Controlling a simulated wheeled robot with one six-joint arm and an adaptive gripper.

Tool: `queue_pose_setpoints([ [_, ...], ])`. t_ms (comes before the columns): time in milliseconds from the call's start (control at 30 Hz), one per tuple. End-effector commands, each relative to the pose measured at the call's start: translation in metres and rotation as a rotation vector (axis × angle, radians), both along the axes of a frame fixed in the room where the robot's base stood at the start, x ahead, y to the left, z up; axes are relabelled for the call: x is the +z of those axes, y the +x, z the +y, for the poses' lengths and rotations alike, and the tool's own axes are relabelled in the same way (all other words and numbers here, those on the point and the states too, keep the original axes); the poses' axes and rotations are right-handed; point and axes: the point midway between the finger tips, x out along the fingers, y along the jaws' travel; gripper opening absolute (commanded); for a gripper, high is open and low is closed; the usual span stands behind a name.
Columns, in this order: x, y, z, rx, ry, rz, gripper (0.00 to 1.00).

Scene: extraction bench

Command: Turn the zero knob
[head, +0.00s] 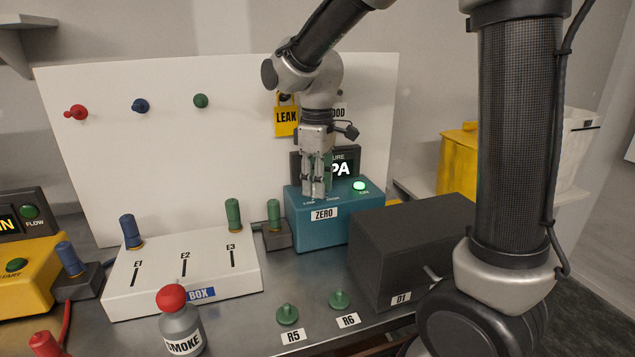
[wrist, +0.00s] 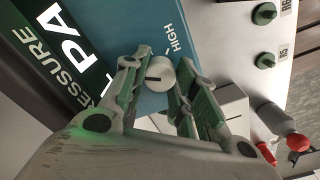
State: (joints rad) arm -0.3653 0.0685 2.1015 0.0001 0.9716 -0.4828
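The zero knob (wrist: 160,73) is a small pale round knob with a dark pointer line, on the top of the teal pressure box (head: 320,230) with the ZERO label. My gripper (head: 317,192) points down over the top of this box. In the wrist view, the knob sits between the two fingertips of my gripper (wrist: 162,70), with one finger close on each side. I cannot tell whether the pads touch it. In the head view the fingers hide the knob. The pressure display (head: 341,168) behind is partly covered by my gripper.
A lit green light (head: 360,186) is on the teal box, right of my gripper. A dark box (head: 410,245) stands to its right. A white fuse box (head: 185,275), green knobs R5 (head: 288,314) and R6 (head: 339,299), and a smoke bottle (head: 181,327) are nearer the front.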

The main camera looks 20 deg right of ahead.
Motion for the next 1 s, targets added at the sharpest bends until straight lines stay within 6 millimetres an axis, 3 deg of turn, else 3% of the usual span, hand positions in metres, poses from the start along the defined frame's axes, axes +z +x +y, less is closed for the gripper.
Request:
queue_pose_setpoints([
  [300, 0.0004, 0.0001, -0.0001, -0.163, 0.0, 0.0, 0.04],
  [567, 0.0005, 0.0001, -0.0001, -0.177, -0.001, -0.001, 0.04],
  [600, 0.0005, 0.0001, -0.0001, -0.177, -0.001, -0.001, 0.32],
  [633, 0.0005, 0.0001, -0.0002, -0.177, -0.001, -0.001, 0.37],
  [1000, 0.0029, 0.0001, 0.0, -0.176, 0.0, 0.0, 0.39],
])
